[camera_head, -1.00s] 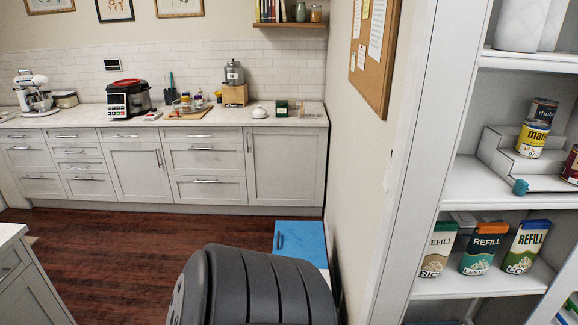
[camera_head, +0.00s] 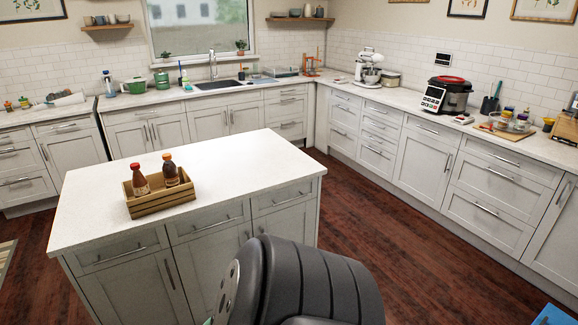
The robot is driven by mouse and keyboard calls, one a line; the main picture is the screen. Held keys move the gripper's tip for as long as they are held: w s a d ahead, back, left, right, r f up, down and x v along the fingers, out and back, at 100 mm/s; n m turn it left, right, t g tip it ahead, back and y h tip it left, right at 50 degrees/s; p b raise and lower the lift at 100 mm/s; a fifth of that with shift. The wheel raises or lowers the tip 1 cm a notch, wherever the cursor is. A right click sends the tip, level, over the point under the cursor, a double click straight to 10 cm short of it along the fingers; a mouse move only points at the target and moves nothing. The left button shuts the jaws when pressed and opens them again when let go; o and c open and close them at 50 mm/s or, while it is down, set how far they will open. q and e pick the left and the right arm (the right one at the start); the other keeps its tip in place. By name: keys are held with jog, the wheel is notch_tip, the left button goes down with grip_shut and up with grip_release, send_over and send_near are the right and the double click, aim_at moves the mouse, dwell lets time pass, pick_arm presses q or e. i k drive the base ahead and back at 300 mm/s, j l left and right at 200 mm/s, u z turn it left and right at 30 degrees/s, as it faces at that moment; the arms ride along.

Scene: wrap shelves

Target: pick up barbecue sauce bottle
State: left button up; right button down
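Two brown sauce bottles stand upright in a wooden crate (camera_head: 163,207) on the kitchen island. The left bottle (camera_head: 140,182) has a red cap and a pale label. Neither of my grippers is in view.
The white-topped island (camera_head: 235,165) is bare around the crate. Dark wood floor (camera_head: 400,260) lies open to its right. Counters with a sink (camera_head: 215,85), a stand mixer (camera_head: 368,68) and a red-lidded cooker (camera_head: 447,95) line the walls. A dark part of mine fills the bottom middle.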

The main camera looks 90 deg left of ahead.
aim_at(172, 179)
jog(key=u, duration=3.6)
jog(key=i+l+u, duration=0.1)
jog(key=i+l, duration=0.05)
jog(key=l, duration=0.1)
